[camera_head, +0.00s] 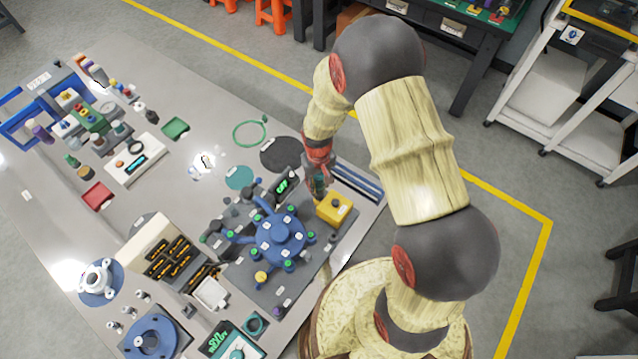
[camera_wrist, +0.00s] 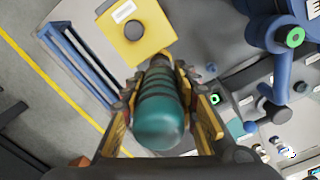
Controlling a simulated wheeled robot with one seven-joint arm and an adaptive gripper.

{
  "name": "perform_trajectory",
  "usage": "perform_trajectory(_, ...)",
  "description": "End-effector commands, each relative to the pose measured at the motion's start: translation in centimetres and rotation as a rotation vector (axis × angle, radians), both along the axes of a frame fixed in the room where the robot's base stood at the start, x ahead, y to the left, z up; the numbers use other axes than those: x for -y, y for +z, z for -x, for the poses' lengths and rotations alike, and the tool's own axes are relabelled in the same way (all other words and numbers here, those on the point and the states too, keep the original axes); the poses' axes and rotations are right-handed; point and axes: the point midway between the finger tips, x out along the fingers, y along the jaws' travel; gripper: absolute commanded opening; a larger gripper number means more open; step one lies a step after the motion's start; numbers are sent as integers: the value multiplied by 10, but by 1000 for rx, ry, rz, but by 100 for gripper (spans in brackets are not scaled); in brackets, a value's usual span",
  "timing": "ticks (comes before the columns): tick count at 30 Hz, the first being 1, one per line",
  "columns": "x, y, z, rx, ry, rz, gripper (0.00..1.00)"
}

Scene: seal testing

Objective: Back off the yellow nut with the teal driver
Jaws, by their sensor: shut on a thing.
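My gripper (camera_head: 317,182) is shut on the teal driver (camera_wrist: 160,112), whose ribbed teal handle fills the space between the two fingers in the wrist view. In the head view only a small part of the driver shows at the gripper, over the table's right side by the yellow box. The driver's tip is hidden behind its handle. My gripper is above and to the right of this fixture in the head view, apart from the nut.
A yellow box (camera_head: 333,209) stands close beside the driver and shows in the wrist view (camera_wrist: 136,28). A blue-railed rack (camera_head: 357,182) lies along the table's right edge. A small display (camera_head: 283,185) stands between gripper and fixture. Black-and-orange tools (camera_head: 172,257) lie left.

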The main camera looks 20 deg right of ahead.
Motion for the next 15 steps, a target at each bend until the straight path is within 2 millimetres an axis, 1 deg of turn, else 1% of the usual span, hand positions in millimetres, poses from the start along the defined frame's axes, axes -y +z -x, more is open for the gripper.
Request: perform_trajectory(15,0,-5,-1,2,0,0,0)
